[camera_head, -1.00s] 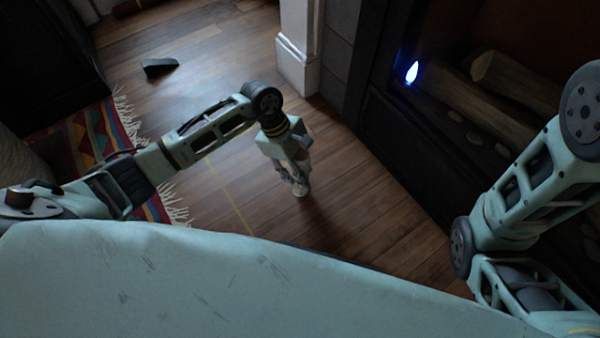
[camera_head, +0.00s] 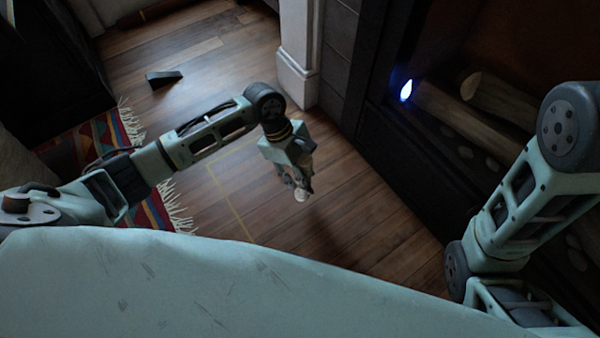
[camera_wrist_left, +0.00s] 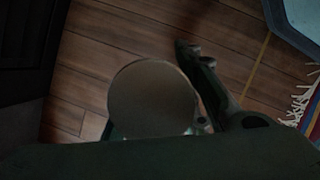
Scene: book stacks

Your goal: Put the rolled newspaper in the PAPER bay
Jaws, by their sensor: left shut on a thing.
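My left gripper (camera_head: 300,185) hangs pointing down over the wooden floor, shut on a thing. A small pale end of this held thing (camera_head: 300,195) shows at the fingertips in the head view. In the left wrist view it is a round, dull brown-grey end (camera_wrist_left: 152,98) beside a dark finger, seen end-on. It fits the rolled newspaper, but its sides are hidden and I see no print. I do not see the PAPER bay or any label. My right arm comes in at the right, and its gripper is out of view.
A fireplace with logs (camera_head: 480,115) and a bluish-white light (camera_head: 406,90) is at the right. A white post base (camera_head: 297,80) stands ahead. A dark wedge (camera_head: 163,77) lies on the floor. A fringed patterned rug (camera_head: 100,145) is at the left. Floor around my gripper is clear.

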